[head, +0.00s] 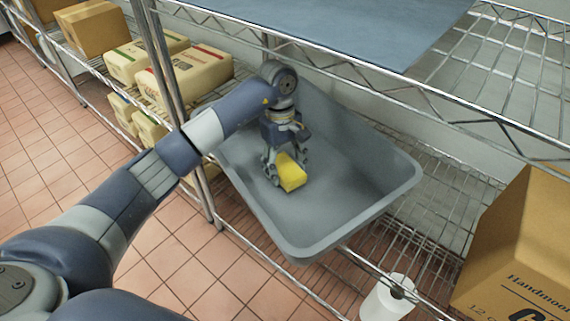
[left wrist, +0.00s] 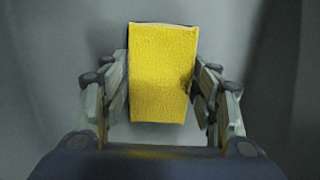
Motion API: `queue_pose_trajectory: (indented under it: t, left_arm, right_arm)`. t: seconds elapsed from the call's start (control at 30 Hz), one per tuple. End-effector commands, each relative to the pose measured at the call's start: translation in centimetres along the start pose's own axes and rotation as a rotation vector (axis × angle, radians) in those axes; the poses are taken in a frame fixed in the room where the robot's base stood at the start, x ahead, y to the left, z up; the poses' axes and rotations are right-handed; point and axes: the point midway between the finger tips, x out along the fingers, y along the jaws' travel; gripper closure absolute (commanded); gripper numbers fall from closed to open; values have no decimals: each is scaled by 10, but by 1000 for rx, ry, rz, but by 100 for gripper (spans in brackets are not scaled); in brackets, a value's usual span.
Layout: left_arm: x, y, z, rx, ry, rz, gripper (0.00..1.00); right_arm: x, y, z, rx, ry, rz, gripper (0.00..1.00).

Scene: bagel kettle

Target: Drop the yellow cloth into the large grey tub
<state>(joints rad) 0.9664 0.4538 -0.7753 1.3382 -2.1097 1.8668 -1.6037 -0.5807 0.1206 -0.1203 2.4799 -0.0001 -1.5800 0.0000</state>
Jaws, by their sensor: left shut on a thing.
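The yellow cloth (head: 292,174) is a folded block held at the fingers of my left gripper (head: 272,165), inside the outline of the large grey tub (head: 397,192). The tub is empty apart from this and sits on a wire shelf. In the left wrist view, the cloth (left wrist: 163,75) sits between the two fingers of my left gripper (left wrist: 163,98), which press on its sides, with grey tub surface behind it. I cannot tell whether the cloth touches the tub floor. My right gripper is not in view.
A blue-grey panel (head: 350,25) lies on the upper wire shelf above the tub. Bags (head: 185,77) and boxes fill the left shelves. Metal posts (head: 170,90) stand close to my arm.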

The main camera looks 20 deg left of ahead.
Motion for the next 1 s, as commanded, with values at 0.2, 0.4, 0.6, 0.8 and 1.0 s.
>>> queue_pose_trajectory:
  t: [0.2, 0.4, 0.6, 0.8, 1.0]
  left_arm:
    - [3, 0, -1, -1, 1, 2, 66]
    - [3, 0, -1, -1, 0, 2, 24]
    - [3, 0, -1, -1, 0, 1, 24]
    - [-11, 0, 2, 0, -2, 2, 24]
    - [-47, 1, 0, -1, 5, 4, 24]
  right_arm:
    - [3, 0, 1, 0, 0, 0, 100]
    - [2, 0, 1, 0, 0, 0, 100]
    - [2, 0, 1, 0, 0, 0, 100]
    - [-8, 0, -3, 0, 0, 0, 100]
    - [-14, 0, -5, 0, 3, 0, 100]
